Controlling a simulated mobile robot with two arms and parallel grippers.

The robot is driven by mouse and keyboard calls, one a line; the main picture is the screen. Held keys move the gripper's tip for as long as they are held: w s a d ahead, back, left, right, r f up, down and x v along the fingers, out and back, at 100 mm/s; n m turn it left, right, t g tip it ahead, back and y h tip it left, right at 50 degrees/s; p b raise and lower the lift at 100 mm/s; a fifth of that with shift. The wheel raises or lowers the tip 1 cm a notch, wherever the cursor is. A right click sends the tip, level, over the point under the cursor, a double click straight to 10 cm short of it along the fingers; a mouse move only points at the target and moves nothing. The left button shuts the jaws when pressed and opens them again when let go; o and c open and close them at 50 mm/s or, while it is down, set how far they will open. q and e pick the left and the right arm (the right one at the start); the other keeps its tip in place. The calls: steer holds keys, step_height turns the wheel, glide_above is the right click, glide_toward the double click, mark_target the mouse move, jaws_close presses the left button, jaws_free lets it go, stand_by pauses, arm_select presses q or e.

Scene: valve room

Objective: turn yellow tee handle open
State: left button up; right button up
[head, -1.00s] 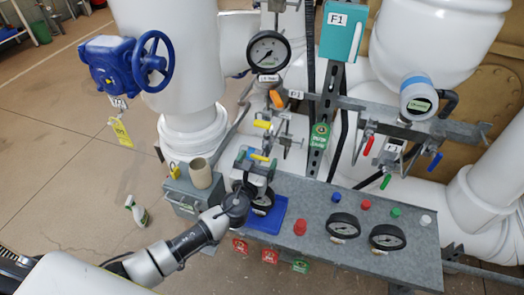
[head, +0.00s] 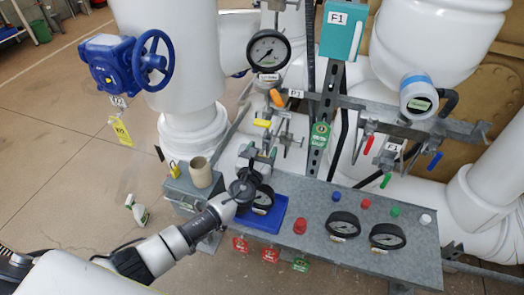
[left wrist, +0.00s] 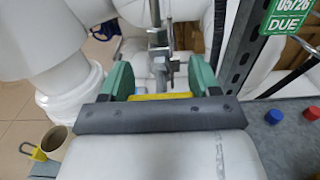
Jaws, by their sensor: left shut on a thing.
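My left gripper (head: 259,153) reaches up to the valve piping behind the panel, above the blue tray. In the left wrist view its green fingertips (left wrist: 161,78) stand on both sides of a yellow tee handle (left wrist: 160,96), which lies crosswise between them, and the gripper is shut on it. A grey metal valve stem (left wrist: 163,62) runs beyond the handle. My right gripper is in neither view.
The grey panel (head: 325,262) carries gauges and coloured buttons, with a blue tray (head: 270,226) at its left. A beige cup (head: 201,172) and a yellow padlock (head: 174,170) are left of the gripper. A pressure gauge (head: 268,50) hangs above. Red, blue and green levers are at right.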

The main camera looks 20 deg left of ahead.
arm_select(q)
steer(key=shift+f, duration=0.1)
steer(key=n+b, duration=0.2)
steer(key=n, duration=0.1)
steer(key=shift+a+f+n, duration=0.1)
steer(key=shift+n, duration=0.3)
steer(key=n+b, duration=0.2)
steer(key=n, duration=0.2)
steer(key=shift+n+b, duration=0.3)
steer(key=n+b, duration=0.1)
steer(key=n, duration=0.3)
steer(key=shift+a+f+n, duration=0.1)
steer(key=shift+n, duration=0.2)
steer(key=n+b, duration=0.1)
steer(key=n, duration=0.3)
steer(key=shift+n, duration=0.4)
steer(key=o, duration=0.9)
steer(key=shift+s, duration=0.1)
